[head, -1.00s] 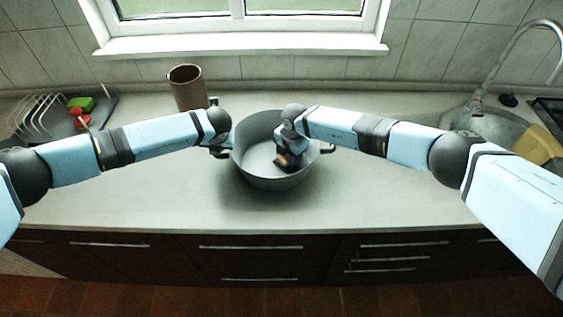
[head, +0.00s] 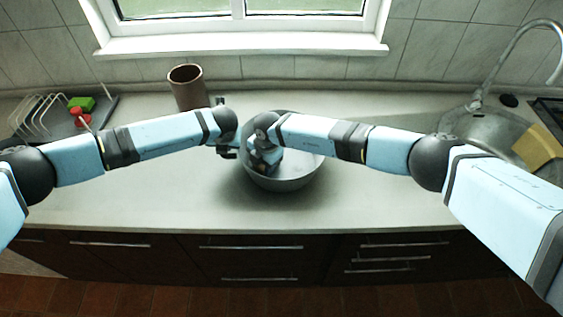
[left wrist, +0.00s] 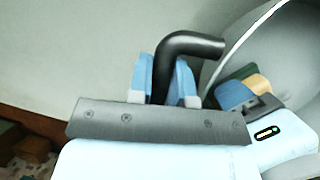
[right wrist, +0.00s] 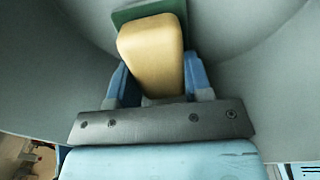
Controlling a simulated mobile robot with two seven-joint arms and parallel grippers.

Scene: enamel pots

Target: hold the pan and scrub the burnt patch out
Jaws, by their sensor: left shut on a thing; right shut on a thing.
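The grey pan (head: 300,172) stands on the counter in the middle of the head view. My left gripper (head: 232,151) is at the pan's left side. In the left wrist view its blue fingers are shut on the pan's dark bent handle (left wrist: 190,45). My right gripper (head: 264,158) is inside the pan, left of its middle. It is shut on a yellow sponge (right wrist: 150,58) with a green pad (right wrist: 140,12), which faces the pan's inner surface. Whether the pad touches it is unclear. I see no burnt patch; my right arm and the sponge hide part of the inside.
A brown cylindrical pot (head: 188,88) stands behind my left forearm. A dish rack (head: 45,115) with red and green items is at the left. The sink (head: 480,130), with a tap and a yellow board (head: 538,147), is at the right. The front counter (head: 150,205) is clear.

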